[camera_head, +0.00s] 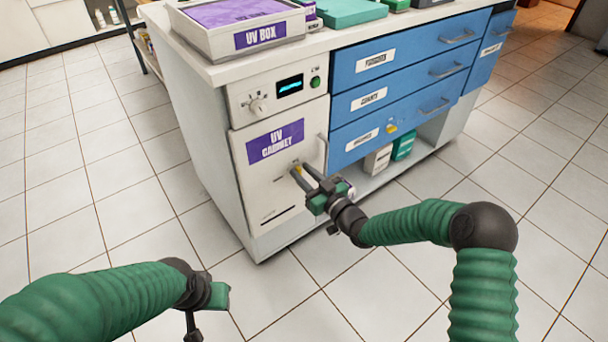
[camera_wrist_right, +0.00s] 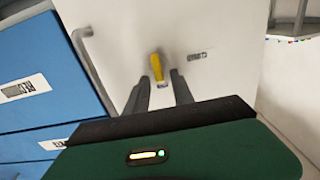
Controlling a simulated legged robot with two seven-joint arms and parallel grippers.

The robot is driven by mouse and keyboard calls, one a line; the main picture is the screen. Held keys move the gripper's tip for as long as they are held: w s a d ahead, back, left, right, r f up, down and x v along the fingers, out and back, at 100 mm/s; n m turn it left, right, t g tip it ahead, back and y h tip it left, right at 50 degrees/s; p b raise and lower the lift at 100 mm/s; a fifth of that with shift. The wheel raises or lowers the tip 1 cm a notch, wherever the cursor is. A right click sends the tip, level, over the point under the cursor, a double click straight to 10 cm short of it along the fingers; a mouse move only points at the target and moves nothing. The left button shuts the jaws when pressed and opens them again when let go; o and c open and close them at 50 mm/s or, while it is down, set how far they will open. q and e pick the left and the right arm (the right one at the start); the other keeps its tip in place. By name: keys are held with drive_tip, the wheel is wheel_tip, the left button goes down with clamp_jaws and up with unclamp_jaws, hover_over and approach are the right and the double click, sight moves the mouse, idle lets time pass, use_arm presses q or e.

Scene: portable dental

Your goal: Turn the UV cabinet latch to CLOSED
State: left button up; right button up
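The UV cabinet (camera_head: 262,190) has a pale door with a purple "UV CABINET" label. Its small yellow latch (camera_head: 297,169) sits on the door below the label. In the right wrist view the yellow latch (camera_wrist_right: 156,67) stands up, tilted slightly, with small unreadable markings beside and below it. My right gripper (camera_head: 299,168) is at the door, open, with one finger on either side of the latch; it also shows in the right wrist view (camera_wrist_right: 158,83). I cannot tell whether the fingers touch the latch. My left gripper (camera_head: 219,296) is low at the left, its fingers hidden.
A knob (camera_head: 257,104), a display and a green button (camera_head: 316,82) sit above the door. A vertical door handle (camera_head: 323,152) is just right of the latch. Blue drawers (camera_head: 385,105) stand to the right. A UV box (camera_head: 203,37) rests on top. The floor in front is clear.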

clamp_jaws()
drive_tip(key=shift+n, duration=0.3)
drive_tip(key=n, duration=0.5)
drive_tip(key=s+a+f+n+b, duration=0.1)
drive_tip(key=n, duration=0.5)
drive_tip(key=f+n, duration=0.1)
drive_tip(key=n, duration=0.5)
drive_tip(key=shift+s+a+b, duration=0.15)
drive_tip(key=shift+a+b, duration=0.2)
drive_tip(key=shift+f+n, duration=0.15)
drive_tip(key=shift+n, duration=0.15)
drive_tip(key=shift+o, duration=0.7)
unclamp_jaws()
